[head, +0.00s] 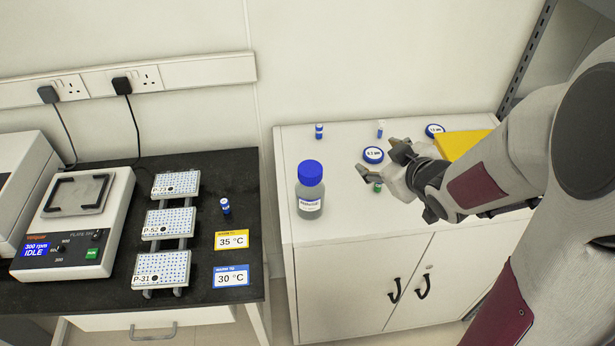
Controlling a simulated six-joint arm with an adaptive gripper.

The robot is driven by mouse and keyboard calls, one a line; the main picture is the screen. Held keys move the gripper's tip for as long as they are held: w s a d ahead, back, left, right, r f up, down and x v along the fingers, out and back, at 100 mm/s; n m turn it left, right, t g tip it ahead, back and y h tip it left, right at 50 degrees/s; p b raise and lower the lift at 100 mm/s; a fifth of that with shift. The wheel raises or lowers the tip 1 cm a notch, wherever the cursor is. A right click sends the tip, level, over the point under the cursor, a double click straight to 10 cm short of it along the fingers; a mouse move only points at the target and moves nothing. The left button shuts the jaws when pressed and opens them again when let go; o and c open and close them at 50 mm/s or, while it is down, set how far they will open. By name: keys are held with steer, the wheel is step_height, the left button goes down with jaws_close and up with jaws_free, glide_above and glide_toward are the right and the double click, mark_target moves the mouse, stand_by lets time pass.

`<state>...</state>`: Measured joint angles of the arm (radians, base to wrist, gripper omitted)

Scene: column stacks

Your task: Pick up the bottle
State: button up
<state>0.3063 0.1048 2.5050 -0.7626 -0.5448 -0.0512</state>
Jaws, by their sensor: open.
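The bottle (310,190) is clear with a blue screw cap and a white label with a blue band. It stands upright on the left part of the white cabinet top. My gripper (362,182) is open, to the right of the bottle, with its fingers pointing left toward it. The fingers are apart from the bottle and nothing is between them. A small vial with a green band (378,186) shows close by the fingers.
On the white cabinet (290,235) are a blue-capped vial (319,131), another small vial (380,130), round blue-rimmed labels (373,155) and a yellow block (460,143). The black bench (205,270) at left holds several well plates (168,223), cards and a shaker (75,230).

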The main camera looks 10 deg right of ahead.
mark_target(320, 179)
steer(key=s+a+f+n+t+y, duration=0.1)
steer(key=s+a+f+y, duration=0.3)
steer(key=a+y, duration=0.5)
steer(key=shift+s+a+n+t+y, duration=0.15)
steer(key=shift+s+n+t+y, duration=0.25)
steer(key=shift+y, duration=0.7)
steer(key=shift+w+a, duration=0.1)
steer(key=shift+w, duration=0.1)
steer(key=shift+x, duration=1.2)
steer(key=shift+a, duration=0.1)
steer(key=shift+x, duration=2.5)
